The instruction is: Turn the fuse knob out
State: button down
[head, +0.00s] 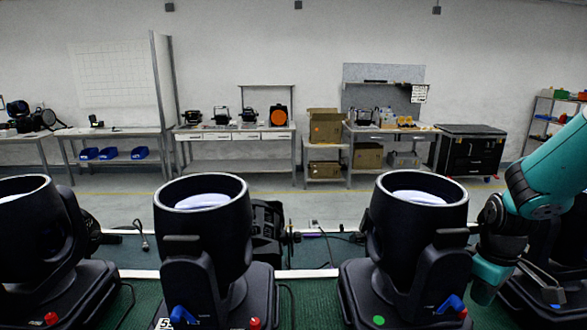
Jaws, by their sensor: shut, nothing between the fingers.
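Several black par cans stand in a row along the front, and three have a small red knob low on the base. These are on the left can (50,318), the middle can (255,323) and the right-centre can (462,314). I cannot tell for sure which is the fuse knob. My gripper (545,288) is at the lower right, beyond the right-centre can, in front of the partly hidden far-right can (562,250). It is shut and empty, apart from the red knobs. Its tips are small and hard to make out.
Blue plugs sit on the bases of the middle can (183,315) and right-centre can (452,304). A green dot (379,320) marks the right-centre base. Cables and a black device (268,232) lie behind the row. Workbenches (235,135) and cardboard boxes (324,126) stand far back.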

aim_at(471, 326)
notch_tip(471, 326, down, 5)
jog(key=b, duration=0.2)
jog(key=shift+s+r+b, duration=0.1)
jog(key=shift+b, duration=0.3)
jog(key=shift+s+f, duration=0.25)
jog(key=shift+s+a+f+p, duration=0.1)
jog(key=shift+s+a+p, duration=0.05)
jog(key=shift+a+p, duration=0.3)
dwell(0.5)
jog(key=shift+s+d, duration=0.25)
jog(key=r+p, duration=0.2)
jog(key=r, duration=0.1)
jog(key=r+p, duration=0.3)
jog(key=shift+w+d+r+p, duration=0.2)
jog(key=shift+r+p, duration=0.05)
jog(key=shift+p, duration=0.05)
jog(key=shift+d, duration=0.1)
